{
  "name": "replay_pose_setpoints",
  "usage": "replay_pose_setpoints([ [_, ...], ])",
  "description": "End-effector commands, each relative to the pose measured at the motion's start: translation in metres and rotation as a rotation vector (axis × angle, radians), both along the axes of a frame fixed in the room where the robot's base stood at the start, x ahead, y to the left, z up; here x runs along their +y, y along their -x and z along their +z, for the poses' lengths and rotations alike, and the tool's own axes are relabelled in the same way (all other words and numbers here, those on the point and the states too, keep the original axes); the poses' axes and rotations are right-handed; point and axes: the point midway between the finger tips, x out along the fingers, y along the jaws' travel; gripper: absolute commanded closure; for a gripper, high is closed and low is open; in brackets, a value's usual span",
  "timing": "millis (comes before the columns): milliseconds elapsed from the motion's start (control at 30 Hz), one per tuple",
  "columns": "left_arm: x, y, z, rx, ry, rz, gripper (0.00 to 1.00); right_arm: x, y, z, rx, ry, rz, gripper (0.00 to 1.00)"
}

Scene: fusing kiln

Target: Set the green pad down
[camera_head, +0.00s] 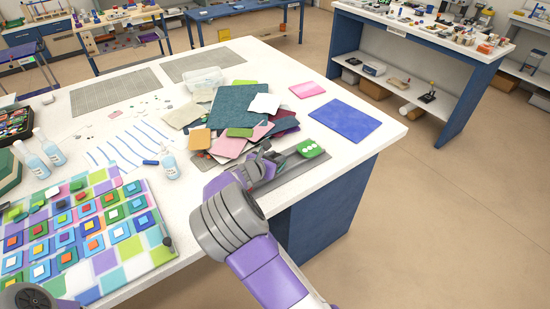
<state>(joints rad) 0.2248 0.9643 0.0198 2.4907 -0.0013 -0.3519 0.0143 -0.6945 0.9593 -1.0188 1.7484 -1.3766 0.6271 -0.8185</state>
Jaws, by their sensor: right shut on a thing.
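The green pad (312,148), with several white dots on its face, is near the right edge of the white worktable (390,145). My right gripper (284,160) is shut on the green pad, its grey fingers reaching to the pad from the left. The pad is over a grey strip on the table; I cannot tell whether it touches it. The wrist hides part of the table beneath. My left gripper is not in view.
A pile of coloured glass sheets (238,108) lies just behind the gripper. A blue sheet (346,119) and a pink sheet (307,89) lie beyond the pad. The right table edge is close.

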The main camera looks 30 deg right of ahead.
Motion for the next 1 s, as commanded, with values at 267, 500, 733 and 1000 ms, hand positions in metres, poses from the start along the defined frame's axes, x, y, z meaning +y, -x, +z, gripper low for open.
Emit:
replay_pose_setpoints([
  [267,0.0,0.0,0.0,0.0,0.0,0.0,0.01,0.0,0.0,0.0,0.0,0.0,0.0,0.41],
  [500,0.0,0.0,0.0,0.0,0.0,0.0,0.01,0.001,0.001,0.0,0.0,0.0,0.0,0.41],
  [733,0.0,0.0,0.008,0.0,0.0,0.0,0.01,0.026,0.012,0.013,-0.001,-0.001,0.003,0.41],
  [1000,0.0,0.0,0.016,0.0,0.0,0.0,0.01,0.058,0.029,0.027,0.0,-0.001,0.002,0.41],
])
